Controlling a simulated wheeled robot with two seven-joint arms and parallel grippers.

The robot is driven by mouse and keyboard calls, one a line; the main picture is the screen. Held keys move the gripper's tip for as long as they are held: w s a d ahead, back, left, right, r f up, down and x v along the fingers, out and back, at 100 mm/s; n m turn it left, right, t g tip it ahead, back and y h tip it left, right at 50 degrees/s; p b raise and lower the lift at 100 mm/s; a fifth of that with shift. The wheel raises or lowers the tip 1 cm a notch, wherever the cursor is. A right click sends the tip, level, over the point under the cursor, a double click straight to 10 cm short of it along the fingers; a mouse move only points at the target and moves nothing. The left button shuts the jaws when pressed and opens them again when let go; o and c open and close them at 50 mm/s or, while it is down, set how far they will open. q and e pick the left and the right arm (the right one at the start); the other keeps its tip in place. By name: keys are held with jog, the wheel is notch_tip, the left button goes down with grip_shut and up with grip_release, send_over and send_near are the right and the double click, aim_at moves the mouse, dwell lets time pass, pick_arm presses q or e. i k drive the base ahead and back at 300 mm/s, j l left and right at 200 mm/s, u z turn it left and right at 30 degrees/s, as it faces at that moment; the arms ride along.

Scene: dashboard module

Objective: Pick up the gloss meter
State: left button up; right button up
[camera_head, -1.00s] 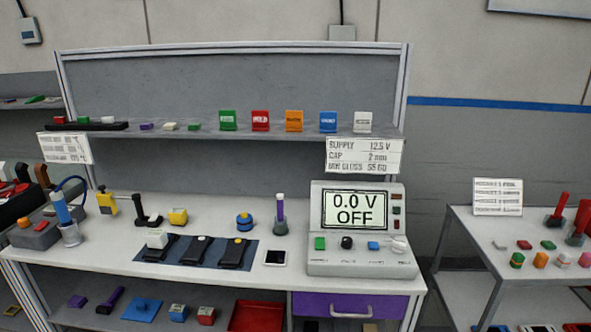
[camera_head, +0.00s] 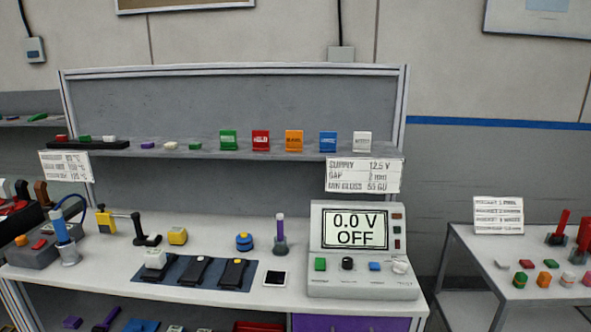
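No label names the gloss meter, so I cannot tell for certain which item it is. Neither of my grippers shows in the view.
A grey supply unit (camera_head: 363,285) reading "0.0 V OFF" stands at the bench's right. A raised shelf (camera_head: 280,152) holds several coloured blocks. A side table (camera_head: 470,245) is at right, beyond a gap.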

aim_at(154, 259)
jog(key=k+u, duration=0.15)
jog(key=u, duration=0.7)
